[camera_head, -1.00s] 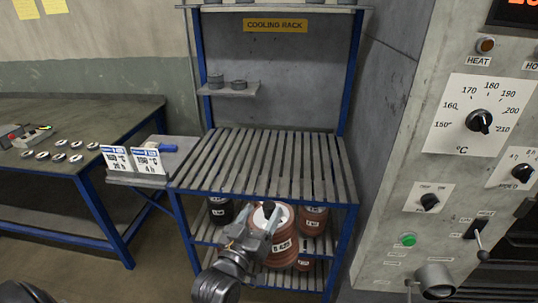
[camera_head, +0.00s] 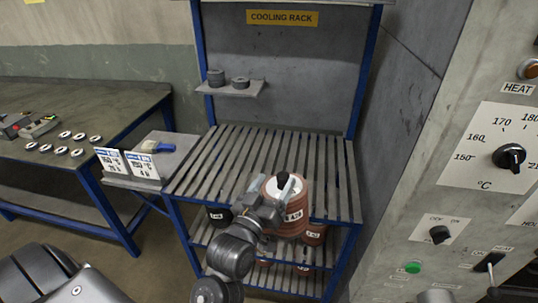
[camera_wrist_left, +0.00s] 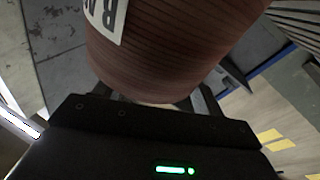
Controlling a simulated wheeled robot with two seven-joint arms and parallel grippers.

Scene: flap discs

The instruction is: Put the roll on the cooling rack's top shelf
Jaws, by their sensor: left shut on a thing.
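The roll (camera_head: 293,217) is a reddish-brown cylinder with a white top, a black knob and a white label. My left gripper (camera_head: 284,188) is shut on it near its top. The roll is upright at the front edge of the cooling rack's slatted top shelf (camera_head: 230,165); I cannot tell whether it touches the slats. In the left wrist view the roll (camera_wrist_left: 175,45) fills the upper middle, its label partly cut off, with the fingers largely hidden behind it. My right gripper is not in view.
More rolls (camera_head: 314,234) stand on the lower shelf. A small wall shelf (camera_head: 230,90) holds dark weights. A side tray with two label cards (camera_head: 143,164) and a blue-handled tool (camera_head: 160,147) is at the left. The oven control panel (camera_head: 470,190) stands at the right. Most slats are bare.

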